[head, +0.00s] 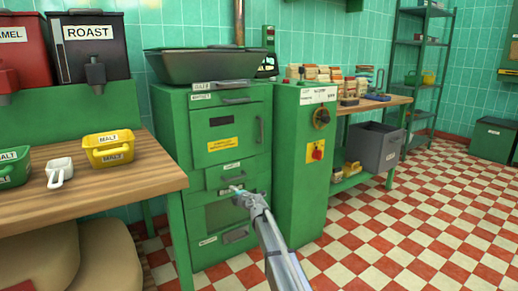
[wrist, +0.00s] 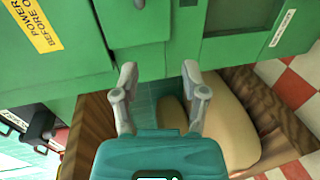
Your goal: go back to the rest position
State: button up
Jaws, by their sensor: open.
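My gripper (head: 240,191) reaches forward from the lower middle of the head view, in front of the green machine (head: 226,240). In the wrist view my gripper (wrist: 160,90) shows two grey fingers spread apart with nothing between them. Behind the fingers are the green cabinet front, a wooden table edge and a tan sack (wrist: 233,110). In the head view the gripper overlaps the machine's lower drawers; I cannot tell whether it touches them.
The wooden table (head: 160,177) at left bears a yellow scoop bin (head: 109,149), a white scoop (head: 59,171) and a green bin (head: 12,167). The checkered floor (head: 400,230) at right is clear.

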jog(key=s+d+r+m+t+h+p, duration=0.25)
jog(key=d+r+m, duration=0.2)
jog(key=d, duration=0.25)
jog(key=s+d+r+m+t+h+p, duration=0.1)
jog(key=d+r+m+t+h, duration=0.1)
jog(key=d+r+m+h, duration=0.25)
jog(key=s+d+f+m+g+h+p, duration=0.1)
jog(key=s+d+m+g+h+p, duration=0.1)
jog(key=s+d+m+h, duration=0.45)
jog(key=s+d+f+m+g+h+p, duration=0.1)
jog(key=s+d+m+p, duration=0.15)
jog(key=d, duration=0.65)
jog(key=s+d+f+m+g+p, duration=0.2)
jog(key=s+d+f+m+g, duration=0.15)
jog(key=s, duration=0.35)
jog(key=s+d+f+m+g+p, duration=0.1)
jog(key=s+d+f+m+g, duration=0.1)
jog(key=s+g, duration=0.35)
jog(key=s+a+f+m+g+y+p, duration=0.1)
jog(key=s+a+g+y+p, duration=0.15)
jog(key=s, duration=0.75)
jog(key=s+a+g+y+p, duration=0.1)
jog(key=s+a+g+y, duration=0.15)
jog(key=s, duration=0.75)
notch_tip(320, 180, up, 37)
jog(key=p, duration=3.8)
jog(key=shift+w+d+r+y, duration=0.2)
jog(key=shift+d+y, duration=0.05)
jog(key=shift+y, duration=0.1)
